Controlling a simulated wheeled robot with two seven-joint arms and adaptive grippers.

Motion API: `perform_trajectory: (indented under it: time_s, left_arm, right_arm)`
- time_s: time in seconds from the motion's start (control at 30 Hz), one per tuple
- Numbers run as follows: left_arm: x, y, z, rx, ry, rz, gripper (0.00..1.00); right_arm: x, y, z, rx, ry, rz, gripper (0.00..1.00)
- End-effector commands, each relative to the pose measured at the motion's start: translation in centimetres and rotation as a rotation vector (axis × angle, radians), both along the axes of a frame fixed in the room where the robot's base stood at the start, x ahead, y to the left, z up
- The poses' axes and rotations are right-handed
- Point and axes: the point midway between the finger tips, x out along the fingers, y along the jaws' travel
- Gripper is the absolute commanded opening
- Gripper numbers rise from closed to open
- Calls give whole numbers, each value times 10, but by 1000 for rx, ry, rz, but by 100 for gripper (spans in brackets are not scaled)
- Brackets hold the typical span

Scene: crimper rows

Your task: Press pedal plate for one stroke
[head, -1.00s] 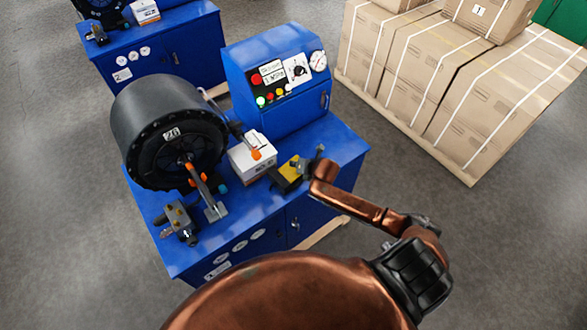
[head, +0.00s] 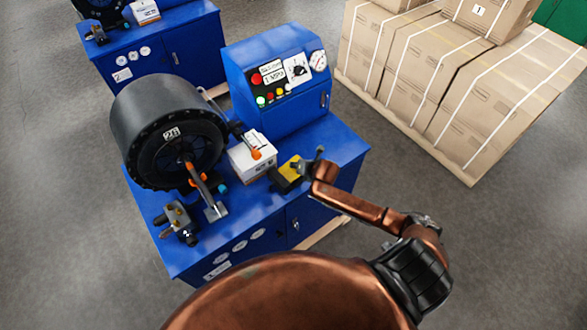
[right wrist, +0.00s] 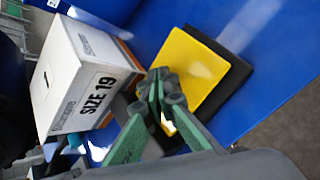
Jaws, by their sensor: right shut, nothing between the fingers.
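The pedal plate (head: 289,167) is a yellow plate on a dark base, on the blue bench top to the right of a white box. It also shows in the right wrist view as a yellow plate (right wrist: 196,68) with a black edge. My right gripper (head: 302,170) is shut and empty at the plate's right side in the head view. In the right wrist view its green-sided fingers (right wrist: 161,88) come together over the plate's near corner. I cannot tell whether the fingertips touch the plate. My left gripper is not in view.
The white box (head: 250,157), marked SIZE 19 in the wrist view, stands close to the plate. A large black crimper drum (head: 170,130) stands left of it. A blue control cabinet (head: 275,80) rises behind. Strapped cartons (head: 440,85) stand on a pallet at right.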

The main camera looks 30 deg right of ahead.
Motion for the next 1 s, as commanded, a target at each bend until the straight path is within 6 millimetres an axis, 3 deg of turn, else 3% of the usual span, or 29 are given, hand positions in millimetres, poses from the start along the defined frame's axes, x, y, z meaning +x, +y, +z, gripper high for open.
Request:
perform_trajectory:
  time_s: [1.0]
  left_arm:
    - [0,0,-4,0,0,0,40]
  right_arm:
    - [0,0,-8,1,-1,1,0]
